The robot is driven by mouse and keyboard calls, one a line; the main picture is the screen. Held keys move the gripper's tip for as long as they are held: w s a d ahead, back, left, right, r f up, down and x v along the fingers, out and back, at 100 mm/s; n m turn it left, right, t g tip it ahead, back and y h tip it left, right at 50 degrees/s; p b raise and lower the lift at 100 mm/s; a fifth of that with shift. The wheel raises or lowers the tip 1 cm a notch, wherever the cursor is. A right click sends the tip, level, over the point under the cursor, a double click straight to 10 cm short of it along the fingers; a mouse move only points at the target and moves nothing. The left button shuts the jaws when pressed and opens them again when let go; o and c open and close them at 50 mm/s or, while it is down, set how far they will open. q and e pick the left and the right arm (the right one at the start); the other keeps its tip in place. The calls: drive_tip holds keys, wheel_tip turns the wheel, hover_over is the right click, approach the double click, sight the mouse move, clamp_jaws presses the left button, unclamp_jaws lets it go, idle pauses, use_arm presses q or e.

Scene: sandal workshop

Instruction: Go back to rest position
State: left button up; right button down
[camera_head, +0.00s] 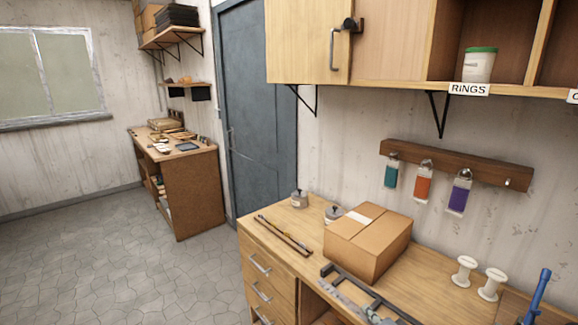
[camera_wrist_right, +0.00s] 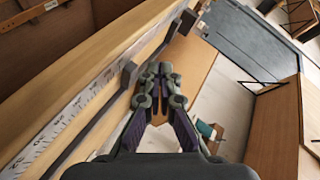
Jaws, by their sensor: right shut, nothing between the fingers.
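My right gripper (camera_wrist_right: 158,72) shows in the right wrist view. Its two fingertips meet in the middle of the picture, and nothing is held between them. A wooden edge with a printed scale (camera_wrist_right: 75,118) and a dark bar lie to its left in that view; I cannot tell how far away they are. My left gripper is not in view.
The wooden bench holds a cardboard box (camera_head: 367,243), thin rods (camera_head: 284,236), a dark metal frame (camera_head: 372,293) and white spools (camera_head: 466,270). A blue tool (camera_head: 538,296) stands at the right. Colored pouches hang from a wall rack (camera_head: 455,163). Floor (camera_head: 130,270) at left is clear.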

drive_tip(key=s+f+n+g+h, duration=0.2)
drive_tip(key=s+n+g, duration=0.3)
drive_tip(key=s, duration=0.9)
drive_tip(key=s+f+n+g+h, duration=0.2)
drive_tip(key=s+n+g, duration=0.35)
drive_tip(key=s, duration=0.85)
drive_tip(key=s+d+f, duration=0.1)
drive_tip(key=d+f, duration=0.1)
drive_tip(key=f, duration=1.1)
drive_tip(key=s+d+f, duration=0.1)
drive_tip(key=s+f, duration=0.1)
drive_tip(key=f, duration=1.1)
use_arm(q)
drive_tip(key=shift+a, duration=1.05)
use_arm(e)
drive_tip(key=s+d+f+g, duration=0.1)
drive_tip(key=s+f, duration=1.4)
drive_tip(key=s, duration=0.3)
drive_tip(key=shift+d+f+g, duration=0.2)
drive_tip(key=shift+f+g, duration=0.15)
drive_tip(key=shift+f, duration=0.05)
